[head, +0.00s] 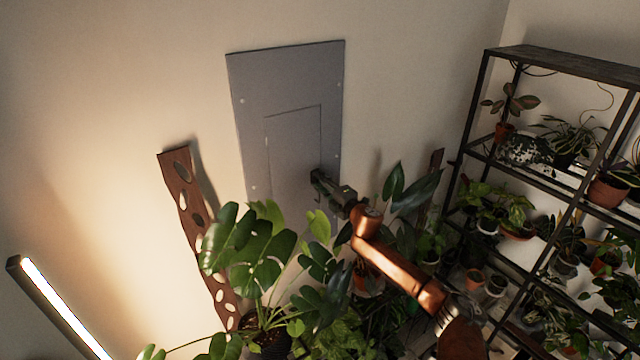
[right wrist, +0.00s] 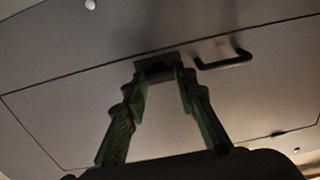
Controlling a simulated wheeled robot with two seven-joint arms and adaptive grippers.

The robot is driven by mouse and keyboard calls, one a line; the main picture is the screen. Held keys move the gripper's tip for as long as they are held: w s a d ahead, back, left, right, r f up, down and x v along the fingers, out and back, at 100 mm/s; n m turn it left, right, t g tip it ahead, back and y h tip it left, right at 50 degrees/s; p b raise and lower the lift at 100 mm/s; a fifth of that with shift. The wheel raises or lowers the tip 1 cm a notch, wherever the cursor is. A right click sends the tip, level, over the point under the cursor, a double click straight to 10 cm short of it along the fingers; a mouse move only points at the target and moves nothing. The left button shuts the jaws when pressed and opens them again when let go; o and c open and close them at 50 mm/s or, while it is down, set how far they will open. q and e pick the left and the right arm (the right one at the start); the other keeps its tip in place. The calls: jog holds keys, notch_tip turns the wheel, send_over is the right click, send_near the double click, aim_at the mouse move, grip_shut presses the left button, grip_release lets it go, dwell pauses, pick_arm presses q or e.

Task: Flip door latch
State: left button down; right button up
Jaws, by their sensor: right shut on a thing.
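A grey metal panel (head: 288,75) hangs on the wall, with a thin-outlined door (head: 290,140) set in it. My right gripper (head: 316,182) is at the right edge of this door. In the right wrist view its two green fingers (right wrist: 158,76) close in on a small dark latch (right wrist: 155,62), whose body is mostly hidden between the fingertips. A dark bar handle (right wrist: 226,62) sticks out of the door just right of the fingers, apart from them. The door looks flush with the panel. My left gripper is not in view.
Leafy plants (head: 265,245) stand below the panel, close under my right arm. A brown perforated strip (head: 181,190) leans at the left. A black shelf rack (head: 560,62) with potted plants fills the right. A lit bar lamp (head: 62,305) is at the lower left.

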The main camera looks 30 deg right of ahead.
jog(key=shift+c, duration=0.2)
jog(key=o, duration=1.2)
jog(key=shift+c, duration=0.2)
jog(key=shift+s, duration=0.1)
jog(key=shift+s+f, duration=0.1)
jog(key=shift+s, duration=0.15)
jog(key=s, duration=1.1)
jog(key=shift+s, duration=0.15)
